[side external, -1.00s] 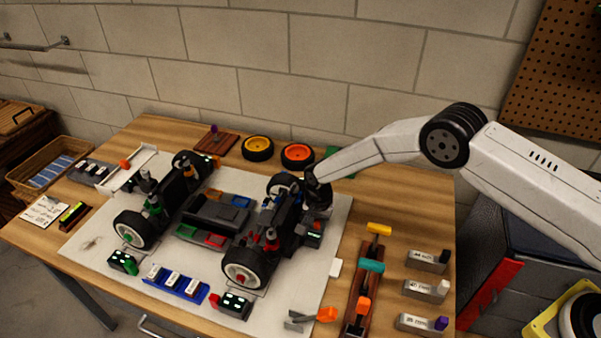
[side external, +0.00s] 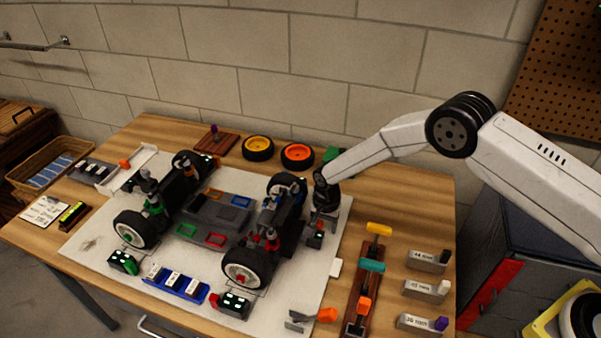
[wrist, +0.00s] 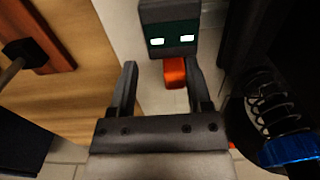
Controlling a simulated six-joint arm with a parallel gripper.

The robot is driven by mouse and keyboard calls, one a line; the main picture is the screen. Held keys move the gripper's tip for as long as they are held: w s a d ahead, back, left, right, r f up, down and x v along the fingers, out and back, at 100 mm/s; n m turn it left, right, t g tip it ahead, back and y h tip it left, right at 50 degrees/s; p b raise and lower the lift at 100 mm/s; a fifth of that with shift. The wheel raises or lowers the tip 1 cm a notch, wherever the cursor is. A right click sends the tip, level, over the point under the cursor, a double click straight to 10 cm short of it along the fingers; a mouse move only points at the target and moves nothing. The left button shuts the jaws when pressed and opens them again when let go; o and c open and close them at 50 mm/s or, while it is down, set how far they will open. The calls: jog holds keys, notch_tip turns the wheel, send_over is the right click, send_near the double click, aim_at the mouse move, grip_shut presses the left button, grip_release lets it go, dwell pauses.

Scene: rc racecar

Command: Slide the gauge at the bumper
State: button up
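The gauge is a dark block with two lit marks on its face (wrist: 168,35) and a red-orange tab (wrist: 175,72) below it in the wrist view. In the side view the small gauge (side external: 315,239) stands on the pale mat beside the car's right end. My gripper (wrist: 158,75) is open, its two fingers apart. The tab lies between the fingertips, closer to the right finger; I cannot tell if they touch. In the side view my gripper (side external: 324,214) points down just behind the gauge, its fingertips hard to make out. The bumper is not clearly visible.
The car's spring with a blue collar (wrist: 285,148) is close on the right in the wrist view. A wheel (side external: 247,268) stands left of the gauge. A wooden rack with coloured handles (side external: 362,290) and several marked blocks (side external: 427,260) lie to the right.

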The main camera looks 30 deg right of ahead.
jog(key=shift+s+d, duration=0.35)
jog(key=shift+s, duration=0.05)
jog(key=shift+d+r, duration=0.1)
jog(key=shift+r, duration=0.25)
notch_tip(320, 180, up, 7)
jog(key=s+d+r+n+t, duration=0.1)
jog(key=s+d+r+n, duration=0.5)
jog(key=s+d+r, duration=0.5)
jog(key=shift+s+r+t, duration=0.4)
jog(key=shift+s+r, duration=1.2)
jog(key=shift+r, duration=0.1)
jog(key=shift+w, duration=0.1)
